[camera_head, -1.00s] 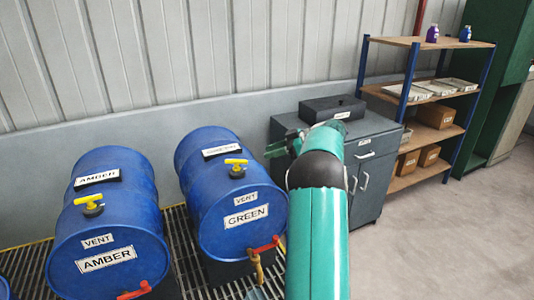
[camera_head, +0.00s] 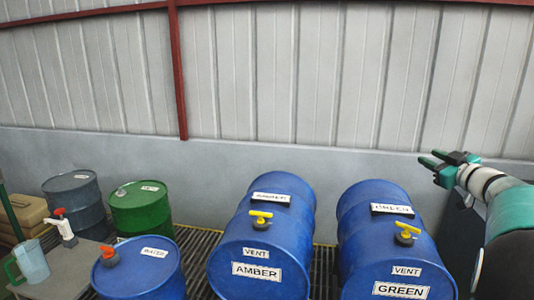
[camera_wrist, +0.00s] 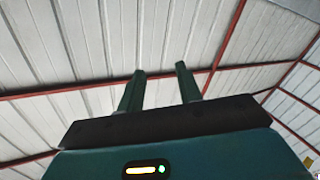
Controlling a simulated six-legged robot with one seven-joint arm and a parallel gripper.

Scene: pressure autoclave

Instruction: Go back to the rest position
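My gripper (camera_head: 430,164) is at the right of the head view, raised above and to the right of the blue GREEN drum. Its two fingers point left and stand apart, with nothing between them. In the wrist view my gripper (camera_wrist: 158,80) also shows two separated fingers against the metal roof, with nothing held.
The blue AMBER drum (camera_head: 258,231) and GREEN drum (camera_head: 377,248) lie with yellow vent handles on top. A smaller blue drum (camera_head: 150,280), green drum (camera_head: 140,213), grey drum (camera_head: 75,210) and a clear jug (camera_head: 32,262) are at left. A corrugated wall stands behind.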

